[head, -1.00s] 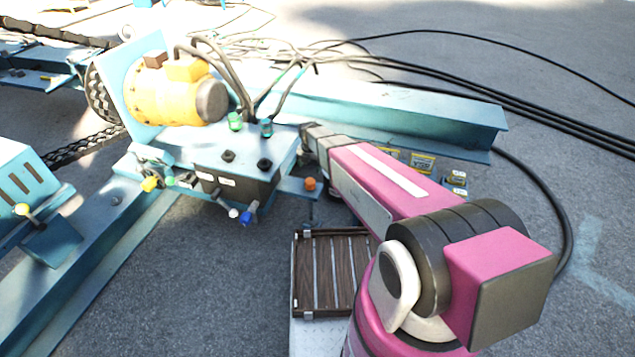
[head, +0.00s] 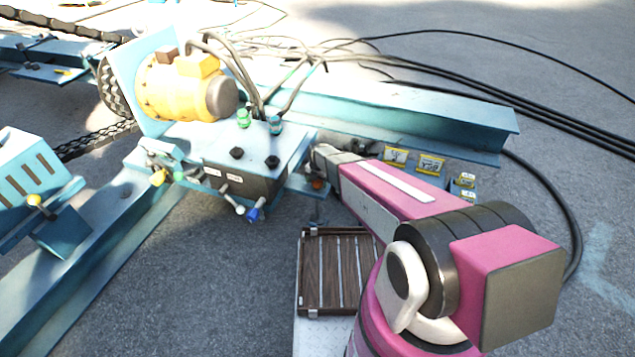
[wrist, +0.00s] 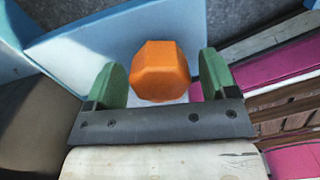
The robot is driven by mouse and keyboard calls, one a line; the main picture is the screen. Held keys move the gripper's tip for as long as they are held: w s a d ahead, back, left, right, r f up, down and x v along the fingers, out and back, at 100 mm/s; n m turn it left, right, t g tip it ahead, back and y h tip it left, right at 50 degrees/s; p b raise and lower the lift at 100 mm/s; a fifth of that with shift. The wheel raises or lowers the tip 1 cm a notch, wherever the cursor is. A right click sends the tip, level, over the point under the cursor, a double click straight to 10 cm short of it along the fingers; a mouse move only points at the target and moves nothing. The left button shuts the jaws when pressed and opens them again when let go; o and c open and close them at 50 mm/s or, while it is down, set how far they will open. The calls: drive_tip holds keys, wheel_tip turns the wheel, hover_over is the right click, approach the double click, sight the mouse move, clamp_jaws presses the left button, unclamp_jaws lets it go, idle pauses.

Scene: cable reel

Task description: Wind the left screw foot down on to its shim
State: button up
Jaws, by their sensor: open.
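The left screw foot shows as an orange hexagonal head (wrist: 160,72) in the wrist view. My gripper (wrist: 161,78) is open, with one green finger on each side of the orange head. Narrow gaps show between the head and both fingers, so it is not clamped. In the head view the fingers are hidden by the arm. The screw's lower part and the shim cannot be made out.
A blue machine block with several coloured levers and a dark panel (head: 245,182) stands left of my wrist. A yellow motor (head: 182,88) sits behind it. A long blue beam (head: 400,108) and black cables lie at the back. Yellow-labelled blocks (head: 430,163) sit right of the arm.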

drive_tip(key=c, duration=0.9)
